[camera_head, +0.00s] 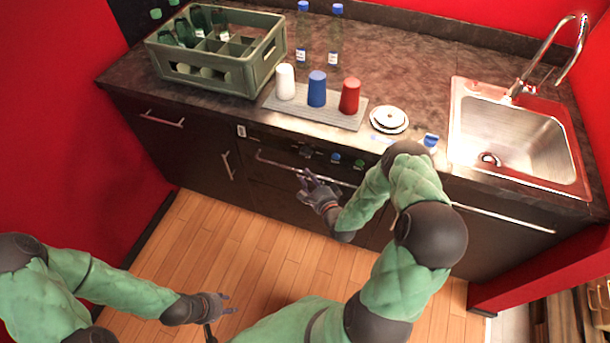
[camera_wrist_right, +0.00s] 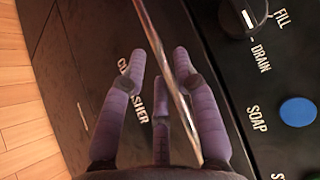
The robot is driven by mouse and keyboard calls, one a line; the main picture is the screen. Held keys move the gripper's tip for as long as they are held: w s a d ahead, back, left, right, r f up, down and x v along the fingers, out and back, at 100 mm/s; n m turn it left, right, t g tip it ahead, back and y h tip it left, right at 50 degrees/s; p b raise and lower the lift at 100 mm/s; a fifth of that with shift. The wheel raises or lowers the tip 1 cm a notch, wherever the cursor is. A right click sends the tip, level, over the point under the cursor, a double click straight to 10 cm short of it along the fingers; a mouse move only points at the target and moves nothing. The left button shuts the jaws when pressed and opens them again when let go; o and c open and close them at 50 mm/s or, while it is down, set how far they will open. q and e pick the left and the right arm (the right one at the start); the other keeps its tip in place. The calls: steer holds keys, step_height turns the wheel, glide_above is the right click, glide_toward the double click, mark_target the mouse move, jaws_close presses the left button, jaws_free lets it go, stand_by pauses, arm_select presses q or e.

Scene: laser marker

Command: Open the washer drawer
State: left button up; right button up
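The washer drawer (camera_head: 277,185) is a dark front below the counter, with a long metal handle bar (camera_head: 280,164). It looks shut. In the right wrist view, the handle (camera_wrist_right: 158,45) runs between the spread purple fingers of my right gripper (camera_wrist_right: 160,75), close to the right-hand finger; I cannot tell whether they touch. The lettering on the front (camera_wrist_right: 133,95) is partly covered by the fingers. In the head view, my right gripper (camera_head: 309,180) is at the handle, open.
A control strip with a blue soap button (camera_wrist_right: 298,111) and a dark knob (camera_wrist_right: 245,15) sits above the handle. On the counter stand a green bottle crate (camera_head: 255,75), white, blue and red cups on a grey mat (camera_head: 325,116), and a sink (camera_head: 525,135). Wooden floor (camera_head: 235,240) is free before the cabinets.

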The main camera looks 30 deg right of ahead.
steer(key=shift+w+d+f, duration=0.1)
steer(key=shift+w+f, duration=0.1)
steer(key=shift+w, duration=1.2)
jaws_close()
